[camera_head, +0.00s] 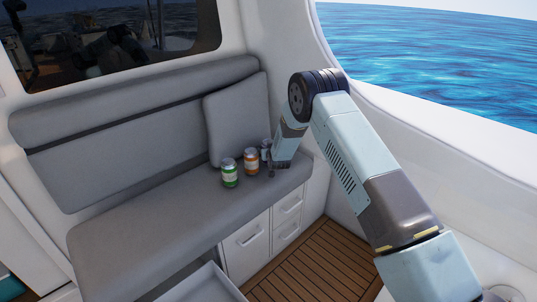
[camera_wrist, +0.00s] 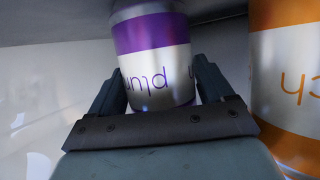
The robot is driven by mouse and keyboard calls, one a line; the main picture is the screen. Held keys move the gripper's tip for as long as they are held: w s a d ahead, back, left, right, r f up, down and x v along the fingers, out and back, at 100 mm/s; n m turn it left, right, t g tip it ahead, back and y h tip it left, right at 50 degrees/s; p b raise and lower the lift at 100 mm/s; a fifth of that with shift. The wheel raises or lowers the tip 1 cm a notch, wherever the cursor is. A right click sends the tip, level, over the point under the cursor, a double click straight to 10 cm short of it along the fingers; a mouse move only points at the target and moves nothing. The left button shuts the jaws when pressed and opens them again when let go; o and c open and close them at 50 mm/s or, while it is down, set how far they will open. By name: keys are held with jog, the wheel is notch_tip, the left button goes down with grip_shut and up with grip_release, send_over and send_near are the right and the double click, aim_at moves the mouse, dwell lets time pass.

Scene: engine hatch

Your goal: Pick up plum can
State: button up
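The plum can (camera_wrist: 155,62) has a purple and white label, and its lettering looks upside down in the wrist view. In the head view the can (camera_head: 265,147) stands on the grey seat, partly hidden by my arm's end. My gripper (camera_wrist: 157,85) has its two fingers spread, one on each side of the plum can. The gaps are narrow, and I cannot tell whether the fingers touch it. In the head view my gripper (camera_head: 272,167) is low by the seat at the can's right.
An orange can (camera_head: 251,161) stands close to the plum can; it also shows at the right of the wrist view (camera_wrist: 288,75). A green can (camera_head: 230,173) stands farther left. A grey cushion (camera_head: 237,117) leans behind them. Drawers (camera_head: 287,216) lie below the seat.

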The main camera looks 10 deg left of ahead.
jog(key=c, duration=0.9)
jog(key=shift+r, duration=0.1)
jog(key=shift+c, duration=0.2)
